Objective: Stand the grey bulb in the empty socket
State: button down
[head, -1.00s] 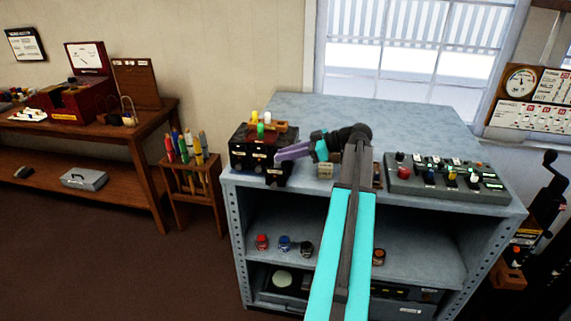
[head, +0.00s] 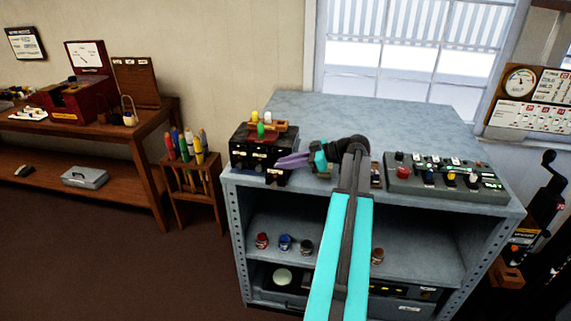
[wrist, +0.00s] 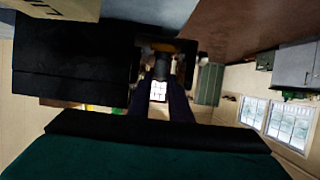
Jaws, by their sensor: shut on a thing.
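My gripper (head: 280,163) has purple fingers and reaches left to the front right of a black box with drawers (head: 250,158) on the grey cabinet. In the wrist view its fingers (wrist: 161,78) close on a small dark piece (wrist: 162,66). I cannot tell whether this is the grey bulb or a part of the box. A wooden rack (head: 277,127) on the box carries a yellow bulb (head: 255,117), a white bulb (head: 267,117) and a green bulb (head: 261,130). I cannot make out the grey bulb or the empty socket.
A grey switch panel (head: 440,190) stands at the cabinet top's right. The back of the grey cabinet top (head: 400,115) is clear. Small coloured jars sit on the shelf below, among them a blue jar (head: 285,242). A wooden stand with pens (head: 190,172) stands left of the cabinet.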

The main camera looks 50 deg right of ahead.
jog(key=shift+f, duration=0.1)
jog(key=c, duration=1.9)
grip_release()
jog(key=b+v, duration=0.3)
jog(key=v, duration=0.9)
jog(key=shift+r+b, duration=0.25)
jog(key=shift+b, duration=0.05)
jog(key=shift+f, duration=0.1)
